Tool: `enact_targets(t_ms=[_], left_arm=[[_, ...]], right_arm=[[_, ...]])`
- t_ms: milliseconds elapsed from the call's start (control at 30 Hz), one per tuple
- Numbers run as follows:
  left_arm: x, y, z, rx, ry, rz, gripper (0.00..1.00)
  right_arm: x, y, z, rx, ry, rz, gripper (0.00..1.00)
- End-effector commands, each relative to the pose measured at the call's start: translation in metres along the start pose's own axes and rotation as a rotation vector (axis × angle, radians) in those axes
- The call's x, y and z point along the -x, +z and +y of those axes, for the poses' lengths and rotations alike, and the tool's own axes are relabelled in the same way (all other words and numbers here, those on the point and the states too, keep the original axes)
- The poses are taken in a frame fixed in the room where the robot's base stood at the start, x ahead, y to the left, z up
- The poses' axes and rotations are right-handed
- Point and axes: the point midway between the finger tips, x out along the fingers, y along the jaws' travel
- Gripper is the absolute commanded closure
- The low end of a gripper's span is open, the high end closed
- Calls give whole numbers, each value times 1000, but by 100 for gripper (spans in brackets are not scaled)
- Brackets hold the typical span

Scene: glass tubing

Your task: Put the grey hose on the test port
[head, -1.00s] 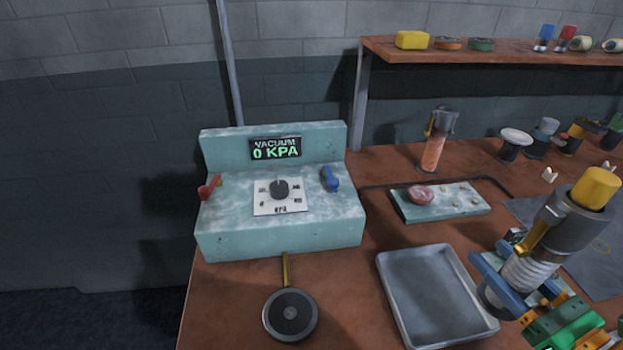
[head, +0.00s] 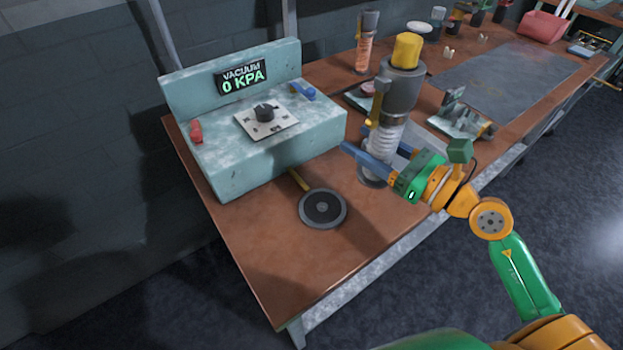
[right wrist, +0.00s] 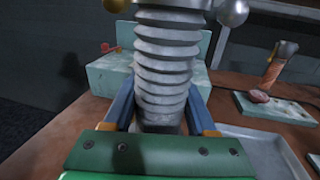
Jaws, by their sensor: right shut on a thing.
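My right gripper (head: 367,140) is shut on the grey hose (head: 383,143), a ribbed grey-white bellows below a dark grey body with a yellow cap and a brass lever. The hose is held nearly upright, a little right of the test port. In the right wrist view the bellows (right wrist: 161,70) stands between the blue fingers (right wrist: 161,108). I take the test port to be the round black disc with a grey rim (head: 323,208) on the table, joined by a brass pipe to the vacuum box; it is bare. My left gripper is out of view.
The pale green vacuum box (head: 210,150) reads 0 KPA and stands behind the disc. A grey tray (right wrist: 262,155) lies right of the hose in the wrist view. A glass tube (head: 366,45) stands farther back. The table's front left (head: 270,260) is clear.

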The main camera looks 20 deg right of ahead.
Motion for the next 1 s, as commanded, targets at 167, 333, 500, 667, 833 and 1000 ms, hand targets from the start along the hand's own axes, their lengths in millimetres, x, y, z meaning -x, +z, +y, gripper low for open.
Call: enact_targets(t_ms=[167, 333, 500, 667, 833, 1000], left_arm=[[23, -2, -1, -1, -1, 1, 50], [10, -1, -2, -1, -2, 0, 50], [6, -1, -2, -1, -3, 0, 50], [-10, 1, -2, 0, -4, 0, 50], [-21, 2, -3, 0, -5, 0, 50], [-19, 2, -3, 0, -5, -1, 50]], right_arm=[[-30, -9, 26, -4, 2, -6, 100], [-49, -48, 41, -3, 0, -4, 100], [-60, -66, 50, -1, 0, -3, 100], [-67, -92, 56, 1, 1, -1, 100], [-66, -108, 56, 2, 0, -2, 100], [-66, -106, 56, 1, 0, -2, 100]])
